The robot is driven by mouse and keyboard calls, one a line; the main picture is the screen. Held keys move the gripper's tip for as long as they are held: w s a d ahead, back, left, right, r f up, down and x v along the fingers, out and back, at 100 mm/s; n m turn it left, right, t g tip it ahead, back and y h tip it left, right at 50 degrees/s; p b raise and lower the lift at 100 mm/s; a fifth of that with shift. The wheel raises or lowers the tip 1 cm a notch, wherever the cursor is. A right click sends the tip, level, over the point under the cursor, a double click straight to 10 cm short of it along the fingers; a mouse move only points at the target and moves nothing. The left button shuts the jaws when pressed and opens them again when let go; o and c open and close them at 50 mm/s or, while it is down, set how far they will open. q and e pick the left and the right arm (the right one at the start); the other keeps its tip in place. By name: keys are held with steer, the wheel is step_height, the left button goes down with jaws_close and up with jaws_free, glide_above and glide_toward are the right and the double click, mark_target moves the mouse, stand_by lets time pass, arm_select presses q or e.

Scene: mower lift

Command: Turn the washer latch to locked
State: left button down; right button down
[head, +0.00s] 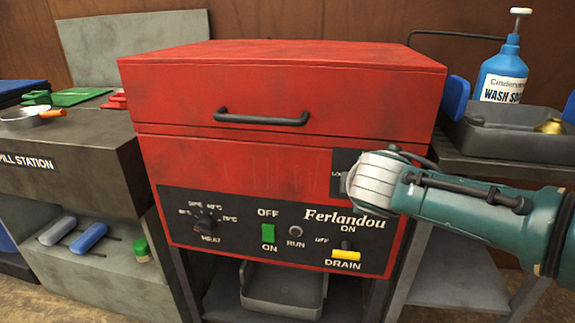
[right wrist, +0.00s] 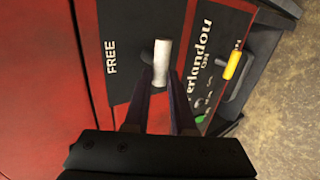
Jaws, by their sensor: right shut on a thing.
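The red washer (head: 230,155) stands in the middle of the head view. Its latch has a pale grey lever (right wrist: 162,62) on a dark plate marked FREE (right wrist: 111,58) in the right wrist view. The lever lies along the direction of that lettering. My right gripper (right wrist: 163,84) is shut on the lever, one dark finger on each side of it. In the head view my right wrist covers the latch; only a bit of a label starting "LO" (head: 336,174) shows beside it. My left gripper is not in view.
The control panel has a yellow drain lever (head: 346,255), also in the right wrist view (right wrist: 233,65), a green switch (head: 268,245) and a heat knob (head: 206,222). A wash soap bottle (head: 502,75) and grey tray (head: 490,135) stand at right.

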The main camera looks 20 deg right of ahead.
steer(key=shift+s+d+f, duration=0.1)
steer(key=shift+d+f, duration=0.05)
steer(key=shift+f, duration=0.05)
steer(key=c, duration=0.9)
jaws_free()
steer(key=shift+o, duration=0.7)
steer(key=shift+r, duration=0.1)
steer(key=p+v, duration=0.6)
steer(key=v, duration=0.4)
